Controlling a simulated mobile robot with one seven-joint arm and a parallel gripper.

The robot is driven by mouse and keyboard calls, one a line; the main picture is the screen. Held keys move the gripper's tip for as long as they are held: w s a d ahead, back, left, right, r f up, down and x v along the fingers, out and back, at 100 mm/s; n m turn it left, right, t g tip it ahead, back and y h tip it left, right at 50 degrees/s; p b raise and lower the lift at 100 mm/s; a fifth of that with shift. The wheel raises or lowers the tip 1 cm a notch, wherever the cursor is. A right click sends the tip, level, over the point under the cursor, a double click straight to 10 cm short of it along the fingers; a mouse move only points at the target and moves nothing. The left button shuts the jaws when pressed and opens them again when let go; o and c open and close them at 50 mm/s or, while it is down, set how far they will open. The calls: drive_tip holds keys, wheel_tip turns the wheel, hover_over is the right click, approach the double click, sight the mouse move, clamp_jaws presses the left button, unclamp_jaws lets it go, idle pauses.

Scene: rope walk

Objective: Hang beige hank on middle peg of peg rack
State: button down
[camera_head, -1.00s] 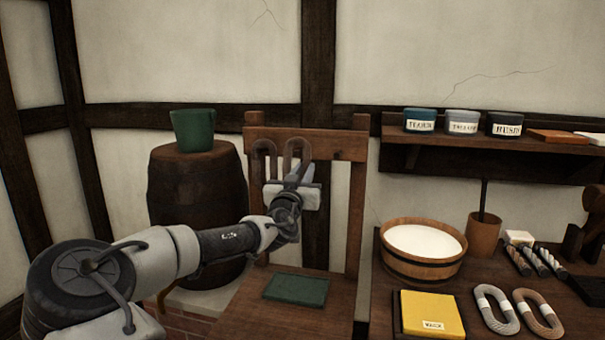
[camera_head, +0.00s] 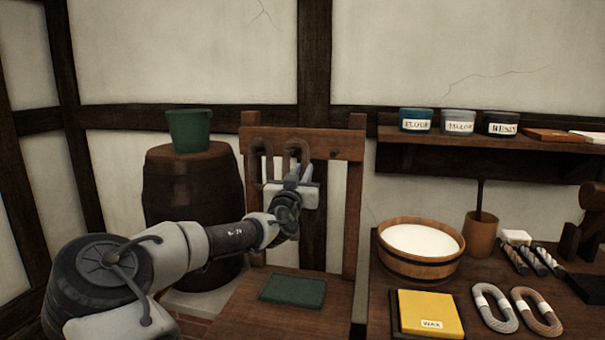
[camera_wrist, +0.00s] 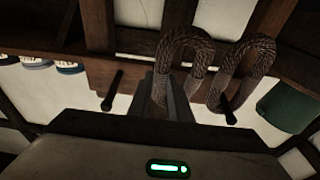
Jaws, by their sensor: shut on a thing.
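The peg rack (camera_head: 345,143) is a wooden board across two posts, with a bare peg at its right, also seen in the wrist view (camera_wrist: 113,88). My gripper (camera_head: 298,175) is in front of its middle, shut on a brownish looped hank (camera_head: 294,148), taken as the beige one. In the wrist view the fingers (camera_wrist: 167,98) hold the hank (camera_wrist: 184,46), its loop upward. A similar hank (camera_head: 258,160) hangs at the left peg; it is at right in the wrist view (camera_wrist: 246,68). The middle peg is hidden, so I cannot tell whether the held loop is around it.
A green bucket (camera_head: 189,131) stands on a barrel (camera_head: 193,215) at left. At right, the bench holds a wooden tub (camera_head: 420,262), yellow wax block (camera_head: 430,312), grey hank (camera_head: 495,308) and brown hank (camera_head: 537,312). A shelf (camera_head: 470,158) with jars is above.

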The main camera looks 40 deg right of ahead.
drive_tip(key=c, duration=1.5)
unclamp_jaws()
drive_tip(key=shift+c, duration=0.2)
drive_tip(key=p+v, duration=0.1)
drive_tip(key=v, duration=1.6)
drive_tip(key=shift+a+p, duration=0.2)
drive_tip(key=shift+p, duration=0.15)
